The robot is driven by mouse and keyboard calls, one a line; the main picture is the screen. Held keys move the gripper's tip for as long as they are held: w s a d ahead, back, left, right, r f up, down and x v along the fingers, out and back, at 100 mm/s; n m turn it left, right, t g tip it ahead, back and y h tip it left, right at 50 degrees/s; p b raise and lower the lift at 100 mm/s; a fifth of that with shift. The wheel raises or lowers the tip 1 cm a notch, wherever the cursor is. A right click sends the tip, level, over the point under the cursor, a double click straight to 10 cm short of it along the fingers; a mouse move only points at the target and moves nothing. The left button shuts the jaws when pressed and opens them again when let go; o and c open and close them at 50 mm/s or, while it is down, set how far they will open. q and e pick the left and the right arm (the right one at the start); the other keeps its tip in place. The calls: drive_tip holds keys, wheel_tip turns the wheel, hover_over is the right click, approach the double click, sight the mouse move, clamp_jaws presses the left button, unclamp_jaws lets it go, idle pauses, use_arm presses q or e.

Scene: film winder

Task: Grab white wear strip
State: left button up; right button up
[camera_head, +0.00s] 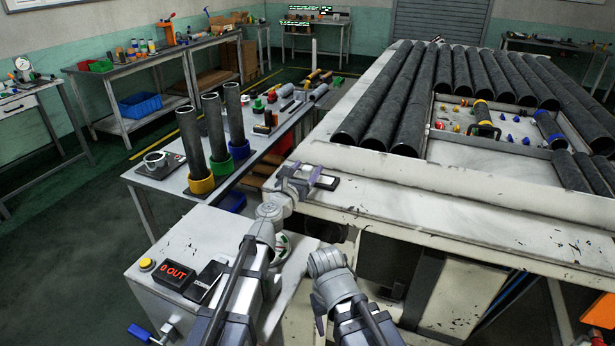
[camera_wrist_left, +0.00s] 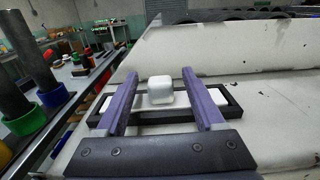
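A white block with rounded edges (camera_wrist_left: 160,88), apparently the white wear strip, stands in a shallow black tray (camera_wrist_left: 234,104) on the pale machine ledge. A flatter white piece (camera_wrist_left: 218,96) lies in the tray, partly hidden by my fingers. In the head view the tray (camera_head: 327,182) is small and its contents are hard to make out. My left gripper (camera_head: 303,178) is over the tray, its purple fingers spread. In the left wrist view the gripper (camera_wrist_left: 160,73) has one finger on each side of the block, with gaps between. My right arm shows, but its fingers do not.
Tall dark tubes with yellow (camera_head: 201,184), green and blue bases stand on the bench left of my left gripper. Long dark rollers (camera_head: 385,95) lie on the machine beyond. The pale ledge (camera_head: 430,197) right of the tray is clear.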

sight(306, 168)
use_arm(q)
clamp_jaws()
idle(0.3)
drive_tip(key=shift+r, duration=0.1)
wheel_tip(306, 168, up, 10)
drive_tip(key=p, duration=1)
